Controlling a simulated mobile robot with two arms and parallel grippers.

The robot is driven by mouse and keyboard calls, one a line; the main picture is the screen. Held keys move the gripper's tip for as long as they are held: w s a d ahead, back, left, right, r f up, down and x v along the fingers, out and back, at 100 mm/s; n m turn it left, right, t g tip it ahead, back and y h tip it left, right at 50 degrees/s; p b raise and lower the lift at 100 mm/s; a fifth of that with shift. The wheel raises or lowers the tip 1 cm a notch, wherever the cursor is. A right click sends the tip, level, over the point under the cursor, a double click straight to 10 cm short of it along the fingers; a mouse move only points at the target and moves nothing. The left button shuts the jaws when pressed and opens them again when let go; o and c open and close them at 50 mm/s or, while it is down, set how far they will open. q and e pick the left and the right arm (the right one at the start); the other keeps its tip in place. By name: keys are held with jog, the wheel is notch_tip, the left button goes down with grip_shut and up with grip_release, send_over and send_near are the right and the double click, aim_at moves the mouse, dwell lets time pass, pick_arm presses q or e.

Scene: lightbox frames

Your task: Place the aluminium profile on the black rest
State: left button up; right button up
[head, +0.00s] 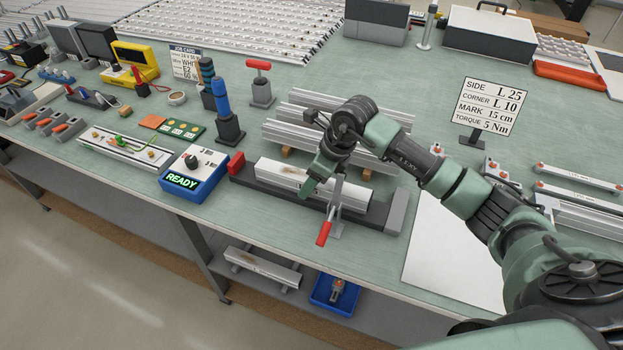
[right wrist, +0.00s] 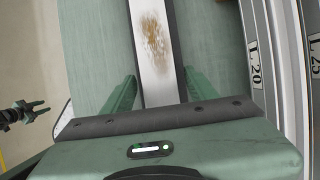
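The aluminium profile (head: 275,173), silvery with a brown stain, lies along the black rest (head: 262,189), between a red block at its left end and a grey block at its right. I cannot tell whether it touches the rest all along. My right gripper (head: 308,188) is over the profile and hides part of it. In the right wrist view the stained profile (right wrist: 155,45) runs between the right gripper's fingers (right wrist: 160,82), which stand apart from its sides with small gaps. My left gripper (right wrist: 42,108) shows small at the left edge there, fingers spread; it is outside the head view.
A clamp with a red handle (head: 324,233) stands at the rest's front. A blue READY box (head: 195,178) is left of it. Other profiles (head: 290,135) lie behind. A white sheet (head: 450,255) lies to the right. A stained profile (head: 262,268) lies on the lower shelf.

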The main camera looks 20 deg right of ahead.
jog(key=shift+r, duration=0.25)
jog(key=shift+d+r, duration=0.15)
jog(key=shift+r, duration=0.2)
jog(key=b+v, duration=0.2)
jog(key=v, duration=0.9)
